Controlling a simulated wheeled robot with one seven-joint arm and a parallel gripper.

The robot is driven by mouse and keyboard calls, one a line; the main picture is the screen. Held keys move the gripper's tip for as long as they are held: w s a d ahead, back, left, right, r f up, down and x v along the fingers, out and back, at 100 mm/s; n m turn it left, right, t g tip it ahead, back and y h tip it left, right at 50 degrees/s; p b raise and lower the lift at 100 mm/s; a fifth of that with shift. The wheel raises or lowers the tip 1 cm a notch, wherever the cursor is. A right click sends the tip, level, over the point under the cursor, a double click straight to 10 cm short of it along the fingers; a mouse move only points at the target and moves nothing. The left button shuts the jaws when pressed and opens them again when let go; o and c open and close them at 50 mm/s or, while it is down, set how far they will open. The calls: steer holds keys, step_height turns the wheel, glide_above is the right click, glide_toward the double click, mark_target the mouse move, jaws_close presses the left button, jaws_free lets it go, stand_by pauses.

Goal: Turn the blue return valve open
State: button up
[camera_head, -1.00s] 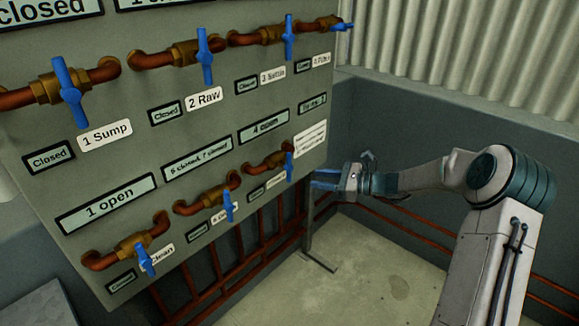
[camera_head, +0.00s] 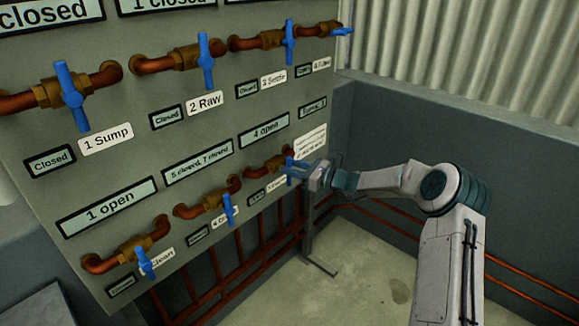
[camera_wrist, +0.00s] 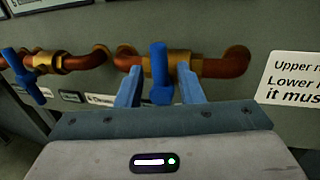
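My gripper (camera_head: 297,174) is at the right-hand valve of the panel's lower row. In the wrist view, its two fingers (camera_wrist: 159,88) stand apart on either side of that valve's blue handle (camera_wrist: 158,62). The handle stands upright, across its copper pipe and brass body (camera_wrist: 178,62). A gap shows on both sides of the handle, so I see no grip on it. In the head view my gripper partly hides this valve, and its name label is too small to read. I cannot confirm from the labels that it is the return valve.
The neighbouring lower valve (camera_wrist: 28,75) is to the left, with a tilted blue handle. The upper row holds several blue-handled valves, such as 1 Sump (camera_head: 70,95) and 2 Raw (camera_head: 205,62). A white notice (camera_wrist: 292,80) is to the right. Floor right of the panel is clear.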

mark_target(275, 171)
steer(key=shift+x, duration=0.75)
jaws_close()
